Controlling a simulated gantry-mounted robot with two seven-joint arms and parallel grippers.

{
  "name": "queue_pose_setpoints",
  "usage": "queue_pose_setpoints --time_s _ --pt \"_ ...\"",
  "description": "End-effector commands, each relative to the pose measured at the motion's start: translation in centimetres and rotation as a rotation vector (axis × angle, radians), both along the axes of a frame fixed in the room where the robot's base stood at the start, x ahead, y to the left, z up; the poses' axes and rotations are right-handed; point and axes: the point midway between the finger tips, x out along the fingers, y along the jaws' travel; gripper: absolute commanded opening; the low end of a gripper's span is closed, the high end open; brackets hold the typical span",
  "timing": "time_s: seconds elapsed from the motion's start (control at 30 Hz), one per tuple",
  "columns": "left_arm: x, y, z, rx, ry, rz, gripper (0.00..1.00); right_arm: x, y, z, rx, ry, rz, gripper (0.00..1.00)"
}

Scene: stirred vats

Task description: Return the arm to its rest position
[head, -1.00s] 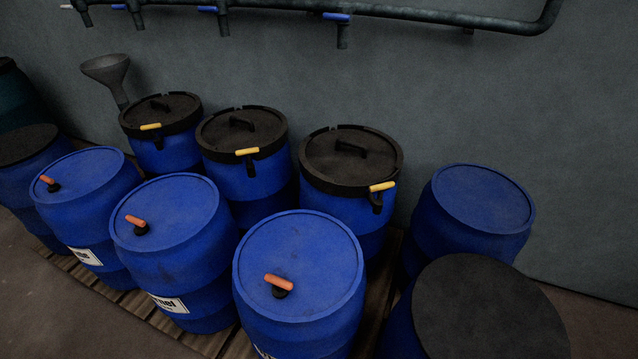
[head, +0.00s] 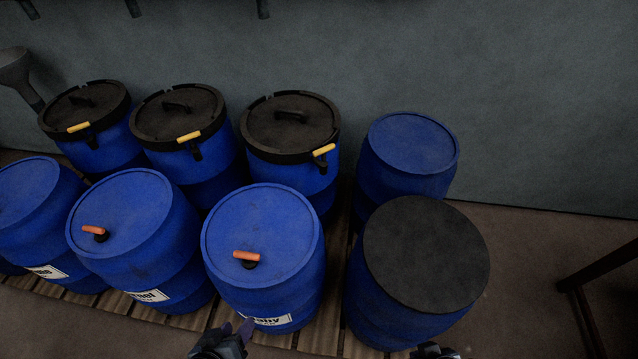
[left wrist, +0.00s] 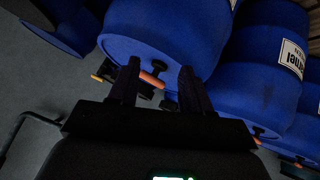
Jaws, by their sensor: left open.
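My left gripper (head: 235,328) shows at the bottom of the head view, just in front of a labelled blue barrel (head: 270,225) with an orange valve handle (head: 246,256). It is open and its fingers stand apart in the left wrist view (left wrist: 159,68). An orange handle (left wrist: 152,79) shows between the fingers there, with nothing gripped. A dark piece at the bottom edge of the head view looks like my right gripper (head: 436,351); its fingers are cut off.
Blue barrels stand close together on a wooden pallet (head: 180,318). Three at the back have black lids (head: 290,120) with yellow latches. A black-topped barrel (head: 425,255) stands at the right. Floor beyond it is clear up to a dark frame (head: 590,285).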

Motion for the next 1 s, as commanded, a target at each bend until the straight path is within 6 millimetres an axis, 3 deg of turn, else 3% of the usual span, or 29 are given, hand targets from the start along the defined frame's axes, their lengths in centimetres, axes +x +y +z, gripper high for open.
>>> queue_pose_setpoints --time_s 0.1,0.33,0.4,0.67,1.0 --pt "-2.1 2.9 0.1 0.148 0.131 -0.035 0.48 0.0 0.1 0.0 0.003 0.000 -0.002 0.00" --pt "-7.4 4.6 -1.9 0.355 0.410 -0.295 0.48 0.0 0.2 0.0 0.008 0.000 -0.005 0.00" --pt "-7.2 4.5 1.0 0.365 0.396 -0.311 0.48 -0.1 0.1 2.5 0.006 0.009 -0.005 0.00" --pt "-7.2 4.5 8.0 0.364 0.395 -0.310 0.48 0.0 0.2 10.0 0.007 -0.002 -0.005 0.00" --pt "-7.2 4.5 20.4 0.364 0.394 -0.310 0.48 0.0 -0.1 22.4 -0.002 -0.001 0.001 0.00"
